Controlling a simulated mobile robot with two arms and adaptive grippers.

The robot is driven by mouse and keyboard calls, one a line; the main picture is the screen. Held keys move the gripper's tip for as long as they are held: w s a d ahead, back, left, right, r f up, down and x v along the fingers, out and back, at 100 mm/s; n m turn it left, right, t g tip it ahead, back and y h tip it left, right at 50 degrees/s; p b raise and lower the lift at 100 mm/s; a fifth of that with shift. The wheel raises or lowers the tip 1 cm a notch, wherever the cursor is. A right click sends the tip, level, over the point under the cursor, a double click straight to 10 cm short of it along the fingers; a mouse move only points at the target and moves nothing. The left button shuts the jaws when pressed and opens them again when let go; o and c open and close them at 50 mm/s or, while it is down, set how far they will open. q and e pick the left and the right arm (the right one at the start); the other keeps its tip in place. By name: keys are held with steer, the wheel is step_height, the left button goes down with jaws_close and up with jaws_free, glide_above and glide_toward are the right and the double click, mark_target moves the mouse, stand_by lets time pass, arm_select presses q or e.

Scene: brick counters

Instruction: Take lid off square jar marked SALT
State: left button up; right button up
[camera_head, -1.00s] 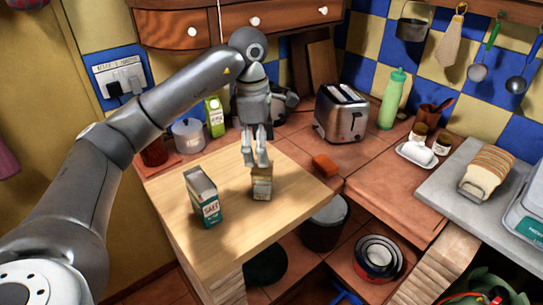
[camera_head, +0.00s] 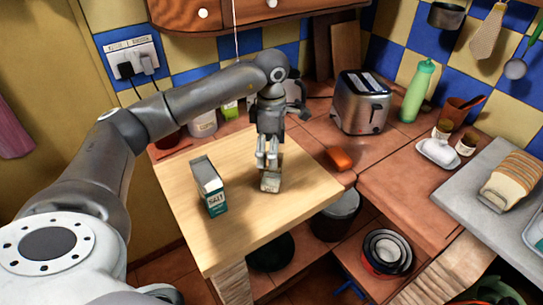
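A small square jar (camera_head: 271,181) stands upright on the light wooden worktop (camera_head: 310,185). Any marking on it is too small to read. My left gripper (camera_head: 268,160) points down from above, with its fingertips at the top of the jar. The fingers cover most of the lid, and I cannot tell whether they grip it or only stand around it. A teal and white carton marked SALT (camera_head: 210,187) stands upright to the left of the jar, apart from the gripper. My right gripper is not in view.
Behind the worktop are a toaster (camera_head: 362,101), an orange sponge-like block (camera_head: 339,158) and a green bottle (camera_head: 417,92). Sliced bread (camera_head: 511,184) lies on a grey slab at right. The worktop is bare in front of the jar.

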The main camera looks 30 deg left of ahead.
arm_select(q)
steer(key=shift+s+f, duration=0.1)
steer(key=shift+f, duration=0.5)
steer(key=shift+a+f, duration=0.1)
steer(key=shift+f, duration=0.4)
steer(key=c, duration=1)
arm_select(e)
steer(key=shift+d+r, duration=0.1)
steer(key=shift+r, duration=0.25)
arm_select(q)
steer(key=shift+r, duration=0.1)
